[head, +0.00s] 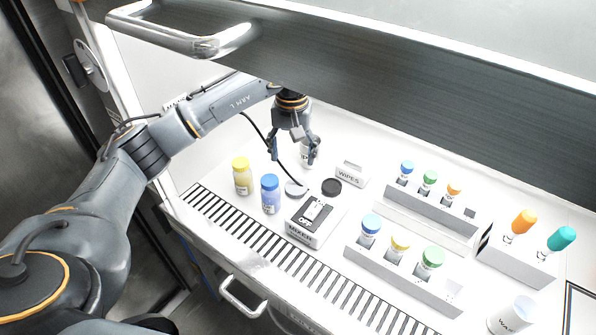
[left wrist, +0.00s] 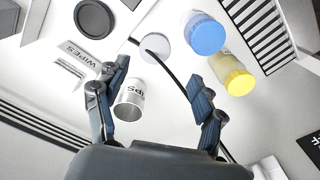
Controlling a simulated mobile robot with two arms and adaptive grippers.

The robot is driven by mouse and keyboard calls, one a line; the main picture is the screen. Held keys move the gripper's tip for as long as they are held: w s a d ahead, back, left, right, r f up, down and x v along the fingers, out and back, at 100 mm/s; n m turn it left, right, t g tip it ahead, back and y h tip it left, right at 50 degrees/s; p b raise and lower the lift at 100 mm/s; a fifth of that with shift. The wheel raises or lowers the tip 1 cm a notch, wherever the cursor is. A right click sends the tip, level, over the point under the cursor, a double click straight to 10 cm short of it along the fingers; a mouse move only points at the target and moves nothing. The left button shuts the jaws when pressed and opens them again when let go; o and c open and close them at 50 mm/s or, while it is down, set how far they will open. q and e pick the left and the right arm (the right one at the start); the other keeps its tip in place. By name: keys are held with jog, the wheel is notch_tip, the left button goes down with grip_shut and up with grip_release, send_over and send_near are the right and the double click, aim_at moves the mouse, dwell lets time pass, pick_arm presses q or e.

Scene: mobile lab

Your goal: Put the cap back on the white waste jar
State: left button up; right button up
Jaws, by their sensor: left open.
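A white jar (head: 512,315) with a label starting "WA" stands at the bottom right of the head view; I cannot tell whether its top is covered. A pale round disc (head: 296,188), which looks like a cap, lies flat beside the blue bottle; it also shows in the left wrist view (left wrist: 155,46). My left gripper (head: 294,157) is open and empty, pointing down at the back of the bench. A small open container (head: 307,150) labelled "TIPS" stands below it and shows between the fingers in the left wrist view (left wrist: 130,103). My right gripper is out of view.
A yellow-capped bottle (head: 242,176), blue-capped bottle (head: 270,194), mixer (head: 309,220), black disc (head: 331,187) and wipes box (head: 350,174) surround the pale disc. Racks of capped vials (head: 425,215) fill the right. A dark cable (head: 262,140) hangs near the gripper. A slotted grille (head: 270,245) runs along the front.

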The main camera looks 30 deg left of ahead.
pick_arm(q)
jog(key=b, duration=0.3)
send_over(296, 186)
jog(key=f, duration=0.4)
jog(key=s+f, duration=0.1)
jog(key=f, duration=0.1)
jog(key=shift+f, duration=0.3)
jog(key=shift+w+d+f, duration=0.1)
jog(key=shift+f, duration=0.1)
jog(key=shift+r, duration=0.1)
jog(key=shift+s+r, duration=0.1)
jog(key=shift+s, duration=0.1)
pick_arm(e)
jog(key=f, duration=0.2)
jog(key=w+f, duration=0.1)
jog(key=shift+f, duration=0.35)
pick_arm(q)
jog(key=f+b, duration=0.1)
jog(key=f, duration=0.1)
jog(key=w+f+b, duration=0.1)
jog(key=f, duration=0.2)
jog(key=shift+w+f+b, duration=0.1)
jog(key=shift+f+b, duration=0.1)
jog(key=shift+b, duration=0.15)
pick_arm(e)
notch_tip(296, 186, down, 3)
pick_arm(q)
jog(key=shift+r, duration=0.1)
jog(key=c, duration=0.5)
